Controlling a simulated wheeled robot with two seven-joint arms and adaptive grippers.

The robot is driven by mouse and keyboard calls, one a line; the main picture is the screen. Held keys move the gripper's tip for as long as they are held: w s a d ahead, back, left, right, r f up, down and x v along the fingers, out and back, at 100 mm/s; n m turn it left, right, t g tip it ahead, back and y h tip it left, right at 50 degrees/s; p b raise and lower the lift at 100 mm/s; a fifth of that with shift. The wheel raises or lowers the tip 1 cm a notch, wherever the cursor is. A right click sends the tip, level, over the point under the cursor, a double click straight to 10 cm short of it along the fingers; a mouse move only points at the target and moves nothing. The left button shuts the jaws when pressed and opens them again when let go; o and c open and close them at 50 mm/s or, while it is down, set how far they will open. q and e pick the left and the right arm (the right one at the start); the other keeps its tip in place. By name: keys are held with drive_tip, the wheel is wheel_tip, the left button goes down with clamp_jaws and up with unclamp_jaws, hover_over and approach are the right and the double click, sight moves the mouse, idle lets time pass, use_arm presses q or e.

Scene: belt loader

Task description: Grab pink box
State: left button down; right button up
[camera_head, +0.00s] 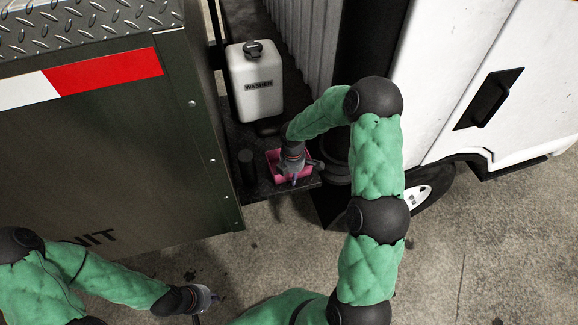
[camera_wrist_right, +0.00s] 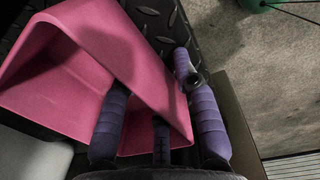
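The pink box (camera_head: 271,161) is a small open-topped box on the dark ledge between the grey unit and the white vehicle. My right gripper (camera_head: 297,176) is over it and hides part of it. In the right wrist view, the pink box (camera_wrist_right: 140,60) fills the left and middle. There, the purple fingers of my right gripper (camera_wrist_right: 158,115) are spread apart, one in front of the pink surface and one beyond the box's right edge. Contact cannot be told. My left gripper (camera_head: 208,298) is low, away from the box, and too small to read.
A white washer container (camera_head: 255,95) stands behind the box. A short black cylinder (camera_head: 247,168) stands just left of it. The large grey unit (camera_head: 120,150) walls the left side, and the white vehicle (camera_head: 475,70) the right. Concrete floor (camera_head: 280,240) lies open in front.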

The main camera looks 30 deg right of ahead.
clamp_jaws()
drive_tip(key=shift+r, duration=0.15)
